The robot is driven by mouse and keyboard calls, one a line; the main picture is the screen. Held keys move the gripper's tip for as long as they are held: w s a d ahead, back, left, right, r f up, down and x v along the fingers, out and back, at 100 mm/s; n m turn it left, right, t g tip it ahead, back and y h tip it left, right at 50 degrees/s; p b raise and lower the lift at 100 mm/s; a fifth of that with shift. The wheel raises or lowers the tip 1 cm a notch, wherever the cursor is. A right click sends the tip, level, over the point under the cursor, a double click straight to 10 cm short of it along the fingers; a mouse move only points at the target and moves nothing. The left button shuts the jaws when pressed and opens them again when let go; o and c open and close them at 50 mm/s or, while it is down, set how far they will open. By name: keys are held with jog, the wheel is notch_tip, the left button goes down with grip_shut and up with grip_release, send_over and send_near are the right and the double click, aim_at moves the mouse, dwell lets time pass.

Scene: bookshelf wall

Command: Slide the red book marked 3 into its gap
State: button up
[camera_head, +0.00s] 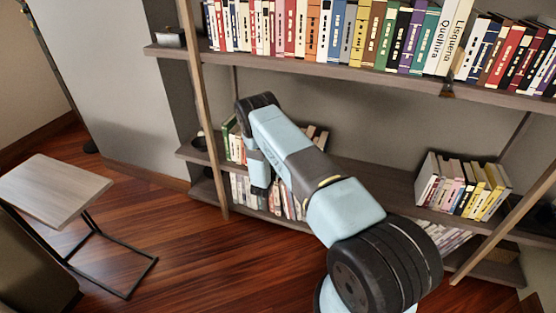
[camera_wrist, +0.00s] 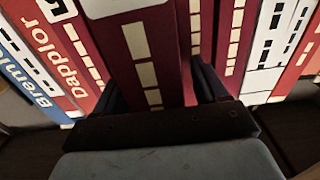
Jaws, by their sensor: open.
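In the wrist view a dark red book (camera_wrist: 150,62) with pale blocks down its spine fills the middle. A white label at its top is cut off by the frame, so I cannot read a 3 on it. My gripper (camera_wrist: 158,88) is open, with one dark finger on each side of this book's lower part. I cannot tell whether the fingers touch it. A narrow dark space shows just right of the book; I cannot tell whether it is the gap. In the head view my arm hides the gripper and the book.
A white book (camera_wrist: 268,50) stands right. In the head view, an upper shelf (camera_head: 330,68) full of books overhangs the lower ones. A side table (camera_head: 50,188) stands left.

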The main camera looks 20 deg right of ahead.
jog(key=v, duration=1.3)
jog(key=shift+s, duration=0.2)
jog(key=shift+a, duration=0.15)
